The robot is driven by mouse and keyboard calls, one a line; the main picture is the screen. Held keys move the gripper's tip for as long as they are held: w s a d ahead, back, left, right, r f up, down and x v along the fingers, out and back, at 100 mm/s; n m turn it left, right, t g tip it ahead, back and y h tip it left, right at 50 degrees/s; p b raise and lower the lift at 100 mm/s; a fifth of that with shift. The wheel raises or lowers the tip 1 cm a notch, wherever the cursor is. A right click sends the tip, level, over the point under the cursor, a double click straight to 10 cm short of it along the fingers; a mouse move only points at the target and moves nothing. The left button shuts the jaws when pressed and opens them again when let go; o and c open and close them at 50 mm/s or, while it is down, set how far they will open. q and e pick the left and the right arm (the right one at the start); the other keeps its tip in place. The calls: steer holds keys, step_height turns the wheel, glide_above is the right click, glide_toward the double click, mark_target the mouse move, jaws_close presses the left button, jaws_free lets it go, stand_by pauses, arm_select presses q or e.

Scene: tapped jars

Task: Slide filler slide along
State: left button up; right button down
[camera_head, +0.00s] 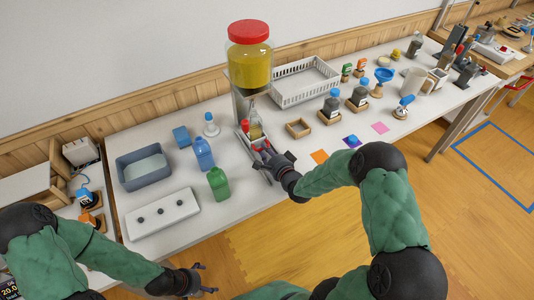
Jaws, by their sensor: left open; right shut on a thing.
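A tall jar with a red lid and yellow contents (249,68) stands at the back of the white table. Below its front is the filler slide (242,137), a light track running toward the front, with a small clear bottle (256,128) standing on it. My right gripper (267,153) is at the front part of the slide, shut on a small red part there; the gripper hides most of its grip. My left gripper (207,281) is open and empty, low in front of the table, well away from the slide.
Left of the slide stand a blue bottle (203,153), a green bottle (218,183) and a grey-blue bin (132,177). A white basket (303,94) is behind.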

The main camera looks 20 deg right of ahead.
steer(key=c, duration=1.4)
jaws_free()
steer(key=shift+w, duration=0.3)
steer(key=v, duration=1.2)
steer(key=shift+f, duration=0.1)
